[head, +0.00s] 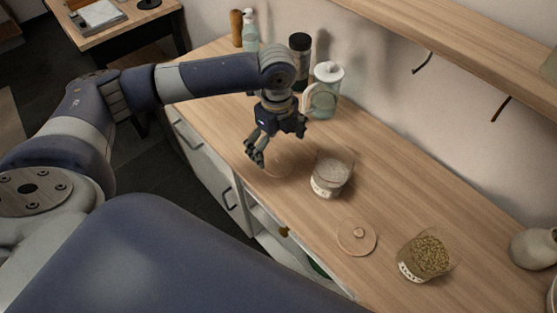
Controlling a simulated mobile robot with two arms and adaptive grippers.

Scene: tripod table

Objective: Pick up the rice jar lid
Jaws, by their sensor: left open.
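A glass jar of white rice (328,182) stands open on the wooden counter (385,165). A faint round wooden disc (279,165), which looks like a lid, lies to its left, partly hidden by my left gripper. A second round wooden lid with a knob (357,238) lies flat between the rice jar and a jar of brown grains (427,255). Which lid belongs to the rice jar is not marked. My left gripper (258,158) is open and empty, at the disc beside the rice jar; I cannot tell if it touches. My right gripper is not in view.
Behind my left arm stand a white-lidded glass pitcher (327,85), a dark-capped bottle (300,47), a pump bottle (250,32) and a wooden mill (236,28). A beige vase (535,248) stands at right. A shelf (450,40) overhangs the counter.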

